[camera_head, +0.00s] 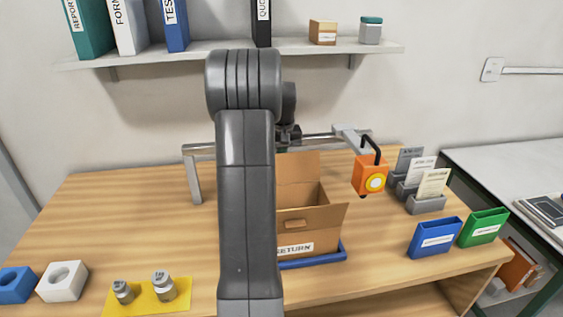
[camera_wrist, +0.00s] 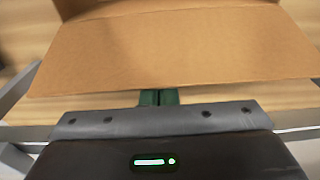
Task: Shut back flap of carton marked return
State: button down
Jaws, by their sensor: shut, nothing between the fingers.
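The brown carton marked RETURN (camera_head: 316,218) stands on the wooden table, partly hidden by my arm. In the wrist view, a wide cardboard flap (camera_wrist: 170,50), apparently the back one, fills the upper part. My gripper (camera_wrist: 158,97) is shut and empty, with green fingers at the flap's near edge. The fingertips look hidden behind the flap; I cannot tell whether they touch it. In the head view, my arm mostly hides the gripper.
A metal rail (camera_head: 318,139) crosses behind the carton. Blue (camera_head: 435,238) and green (camera_head: 483,227) bins stand at the right. Weights sit on a yellow mat (camera_head: 145,305) at the front left. A shelf (camera_head: 200,52) runs above.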

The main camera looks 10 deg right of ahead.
jog(key=s+t+b, duration=0.1)
jog(key=t+b, duration=0.1)
jog(key=b, duration=0.2)
jog(key=s+t+b, duration=0.1)
jog(key=t+b, duration=0.1)
jog(key=b, duration=0.1)
jog(key=s+t+b, duration=0.1)
jog(key=s+b, duration=0.1)
jog(key=b, duration=0.2)
jog(key=shift+r+t+b, duration=0.25)
jog(key=shift+t+b, duration=0.05)
jog(key=shift+t, duration=0.1)
jog(key=s+t+b, duration=0.1)
jog(key=t+b, duration=0.1)
jog(key=b, duration=0.3)
jog(key=s+t+b, duration=0.2)
jog(key=b, duration=0.3)
jog(key=shift+s+r+t, duration=0.1)
jog(key=shift+s+t, duration=0.1)
jog(key=shift+t, duration=0.2)
jog(key=shift+s+b, duration=0.2)
jog(key=shift+b, duration=0.3)
jog(key=shift+s, duration=0.2)
jog(key=shift+r, duration=0.15)
notch_tip(320, 180, up, 11)
jog(key=p, duration=0.3)
send_over(283, 165)
jog(key=s, duration=0.5)
jog(key=shift+s+r, duration=0.1)
